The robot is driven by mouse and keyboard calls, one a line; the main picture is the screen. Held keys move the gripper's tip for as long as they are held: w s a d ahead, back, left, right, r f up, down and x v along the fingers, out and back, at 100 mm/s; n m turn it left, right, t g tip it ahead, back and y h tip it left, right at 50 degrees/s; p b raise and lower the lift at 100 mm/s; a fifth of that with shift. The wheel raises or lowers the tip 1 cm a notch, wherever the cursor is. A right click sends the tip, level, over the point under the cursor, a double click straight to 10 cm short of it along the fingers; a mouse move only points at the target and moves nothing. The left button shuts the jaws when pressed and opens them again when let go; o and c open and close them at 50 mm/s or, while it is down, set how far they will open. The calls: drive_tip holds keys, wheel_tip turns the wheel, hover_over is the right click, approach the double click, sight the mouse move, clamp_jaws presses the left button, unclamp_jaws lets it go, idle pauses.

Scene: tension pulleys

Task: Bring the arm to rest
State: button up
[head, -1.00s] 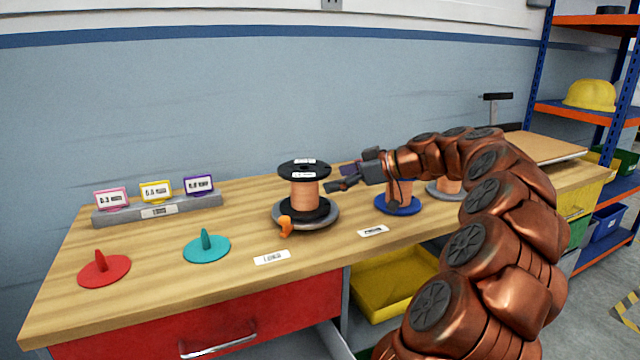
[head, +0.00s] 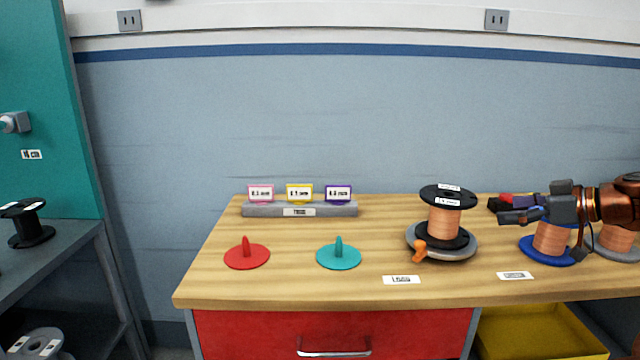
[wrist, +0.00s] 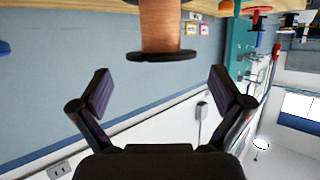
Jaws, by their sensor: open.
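My gripper (head: 508,216) is at the right in the head view, level with the upper part of a copper wire spool (head: 445,220) and just to its right. The spool has black flanges and stands upright on a grey round base with an orange knob (head: 420,250). In the wrist view my gripper (wrist: 160,92) has its two dark fingers wide apart with nothing between them. The copper spool (wrist: 160,25) shows beyond the fingertips, its black flange toward them. Most of my arm is out of the head view, past the right edge.
Another copper spool on a blue base (head: 545,250) stands below my gripper, with a further one on a grey base at the right edge. Red (head: 247,256) and teal (head: 339,256) discs with pegs lie left. A card rack (head: 300,209) stands behind. A grey bench (head: 60,250) is far left.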

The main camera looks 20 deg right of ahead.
drive_tip(key=w+a+r+g+y+p, duration=0.1)
drive_tip(key=a+r+g+p, duration=0.15)
drive_tip(key=a, duration=0.55)
drive_tip(key=w+a+r+g+y+p, duration=0.1)
drive_tip(key=a+r+g+p, duration=0.2)
drive_tip(key=a, duration=0.6)
drive_tip(key=s+a+g+p, duration=0.1)
drive_tip(key=s+a+p, duration=0.15)
drive_tip(key=a, duration=0.25)
drive_tip(key=s+a+r+g+h+p, duration=0.1)
drive_tip(key=s+a+p, duration=0.1)
drive_tip(key=a+p, duration=0.25)
drive_tip(key=s+a+g+p, duration=0.1)
drive_tip(key=s+a+p, duration=0.1)
drive_tip(key=a, duration=0.4)
drive_tip(key=s+a+m+g+h+p, duration=0.3)
drive_tip(key=s+m+g+h+p, duration=0.2)
drive_tip(key=s+p, duration=1)
drive_tip(key=s+h, duration=0.2)
drive_tip(key=s, duration=0.6)
drive_tip(key=shift+s+a+r+m, duration=0.2)
drive_tip(key=shift+s+r+m, duration=0.1)
drive_tip(key=shift+r, duration=0.05)
drive_tip(key=shift+s+d+f, duration=0.1)
drive_tip(key=shift+s+f, duration=0.05)
drive_tip(key=shift+s, duration=0.05)
